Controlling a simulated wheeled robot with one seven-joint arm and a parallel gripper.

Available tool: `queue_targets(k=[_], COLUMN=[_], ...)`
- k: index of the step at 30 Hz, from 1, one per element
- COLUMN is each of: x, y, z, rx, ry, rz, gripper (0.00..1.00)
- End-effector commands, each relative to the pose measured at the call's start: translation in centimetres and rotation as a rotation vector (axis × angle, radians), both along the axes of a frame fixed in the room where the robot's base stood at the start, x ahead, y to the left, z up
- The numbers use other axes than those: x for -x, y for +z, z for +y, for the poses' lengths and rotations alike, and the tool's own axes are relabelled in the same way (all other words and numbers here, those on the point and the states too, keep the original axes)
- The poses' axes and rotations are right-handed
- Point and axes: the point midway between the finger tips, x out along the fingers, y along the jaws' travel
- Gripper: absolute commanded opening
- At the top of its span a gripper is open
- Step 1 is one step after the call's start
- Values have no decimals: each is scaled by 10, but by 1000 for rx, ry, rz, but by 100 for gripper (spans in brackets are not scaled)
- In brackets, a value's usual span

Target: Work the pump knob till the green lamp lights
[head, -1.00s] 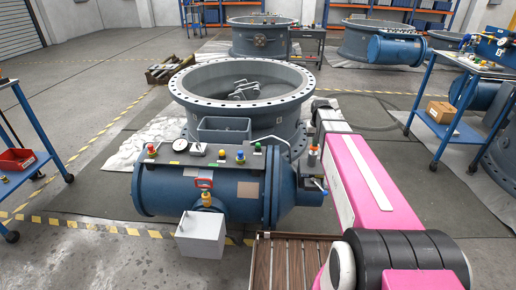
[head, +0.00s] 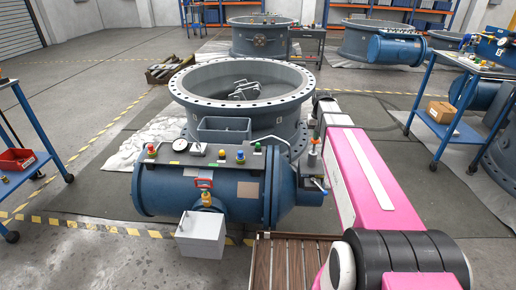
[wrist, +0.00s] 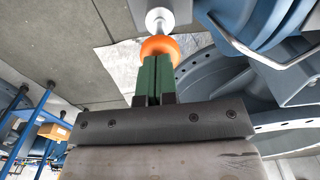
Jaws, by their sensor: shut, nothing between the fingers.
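The orange pump knob (wrist: 160,46) sits on a pale metal rod (wrist: 157,20) in the wrist view. My gripper (wrist: 154,60) is shut and empty, its green fingers together. The fingertips overlap the knob's near edge; I cannot tell whether they touch it. In the head view, the pump (head: 313,158) stands at the right end of the blue cylinder (head: 205,195), and my gripper is too small there to make out. A small green cap (head: 257,146) sits at the right of the cylinder's top panel; I cannot tell whether it is a lit lamp.
A large grey flanged valve ring (head: 240,90) stands behind the cylinder. A slatted wooden platform (head: 290,262) lies near my arm. A bent metal bar (wrist: 262,50) is close right of the knob in the wrist view.

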Motion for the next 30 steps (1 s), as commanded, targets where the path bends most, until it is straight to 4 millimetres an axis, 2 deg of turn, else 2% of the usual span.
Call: queue_targets(k=[16,30], x=[0,0], y=[-1,-21], z=[0,0], rx=[0,0], ry=[0,0], rz=[0,0], gripper=[0,0])
